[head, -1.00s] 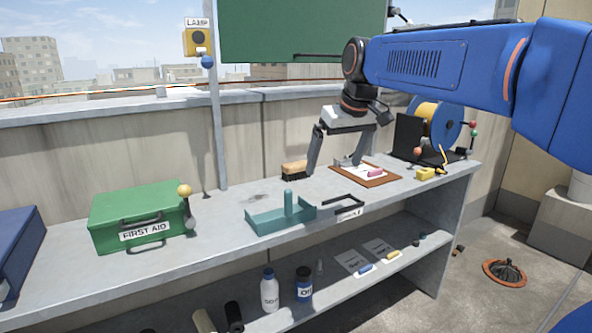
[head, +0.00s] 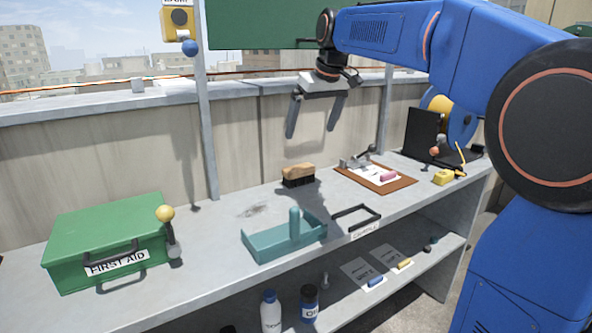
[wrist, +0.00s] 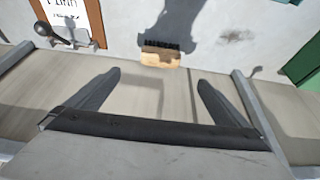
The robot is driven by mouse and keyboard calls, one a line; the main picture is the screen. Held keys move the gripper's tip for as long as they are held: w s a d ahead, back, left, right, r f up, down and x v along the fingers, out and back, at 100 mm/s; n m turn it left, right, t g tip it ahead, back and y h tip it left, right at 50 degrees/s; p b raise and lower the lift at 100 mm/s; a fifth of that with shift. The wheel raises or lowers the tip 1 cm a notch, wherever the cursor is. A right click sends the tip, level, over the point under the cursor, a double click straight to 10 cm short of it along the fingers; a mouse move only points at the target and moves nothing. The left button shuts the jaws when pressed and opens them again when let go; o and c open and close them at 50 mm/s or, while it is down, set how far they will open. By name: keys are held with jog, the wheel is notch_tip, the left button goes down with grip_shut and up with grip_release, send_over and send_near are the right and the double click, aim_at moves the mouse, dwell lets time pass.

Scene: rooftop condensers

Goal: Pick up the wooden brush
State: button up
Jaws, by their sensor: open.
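The wooden brush (head: 298,174) lies on the grey bench top near the wall, with its tan wooden back up and dark bristles down. In the wrist view the brush (wrist: 160,59) shows beyond and between my fingertips, wood side nearer to me. My gripper (head: 311,136) is open and empty, in the air above the brush and apart from it. Its two dark fingers also show in the wrist view (wrist: 158,76), spread wide on either side of the brush.
A teal tray with an upright handle (head: 262,245) stands in front of the brush. A clipboard (head: 400,184) lies to the right, with a black frame (head: 358,222) nearer. A green first aid box (head: 75,232) stands at the left. The concrete wall (head: 275,140) runs close behind.

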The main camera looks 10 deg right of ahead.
aim_at(299, 167)
jog(key=x, duration=1.7)
jog(key=shift+w+a+f, duration=0.1)
jog(key=c, duration=1.1)
